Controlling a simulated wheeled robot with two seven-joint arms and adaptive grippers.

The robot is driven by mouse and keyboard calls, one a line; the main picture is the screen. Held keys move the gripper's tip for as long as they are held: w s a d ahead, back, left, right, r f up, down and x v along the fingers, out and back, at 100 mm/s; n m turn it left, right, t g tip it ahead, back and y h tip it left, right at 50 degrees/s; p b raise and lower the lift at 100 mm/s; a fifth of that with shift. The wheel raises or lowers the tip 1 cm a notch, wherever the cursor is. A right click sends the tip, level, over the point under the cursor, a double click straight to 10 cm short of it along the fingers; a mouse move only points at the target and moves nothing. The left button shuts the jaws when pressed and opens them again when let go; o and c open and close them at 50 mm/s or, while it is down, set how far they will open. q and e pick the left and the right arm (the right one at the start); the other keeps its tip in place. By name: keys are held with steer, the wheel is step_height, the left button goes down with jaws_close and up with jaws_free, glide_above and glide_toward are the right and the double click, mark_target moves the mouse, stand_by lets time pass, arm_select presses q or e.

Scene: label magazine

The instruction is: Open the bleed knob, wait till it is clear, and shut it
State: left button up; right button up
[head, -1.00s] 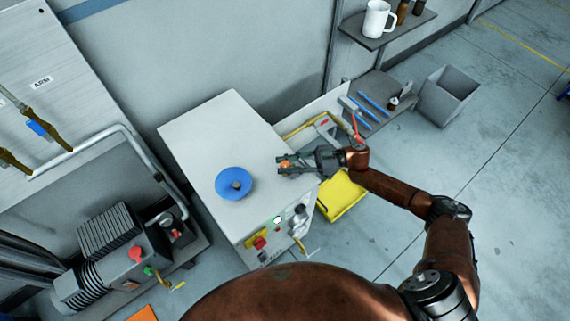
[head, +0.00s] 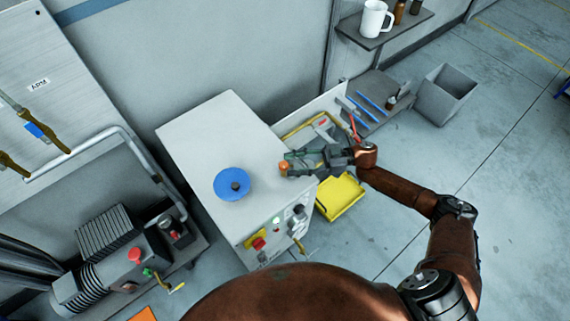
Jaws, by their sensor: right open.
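A small round orange knob (head: 284,166) sits at the right edge of the grey cabinet's top. It is the likeliest bleed knob, but I see no label on it. My right gripper (head: 292,162) is open just right of the knob, with its fingers pointing left toward it. I cannot tell whether a fingertip touches the knob. The grey cabinet (head: 210,132) has a blue disc (head: 231,184) with a dark centre on its top. My left gripper is out of view.
The cabinet's front carries a red knob on yellow (head: 258,242) and small lamps. A yellow tray (head: 340,197) lies below my right arm. A pump unit (head: 115,248) stands at lower left. A shelf with a white mug (head: 374,20) and a grey bin (head: 446,95) are upper right.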

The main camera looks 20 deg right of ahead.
steer(key=s+d, duration=0.1)
steer(key=d, duration=0.7)
steer(key=shift+s+d, duration=0.25)
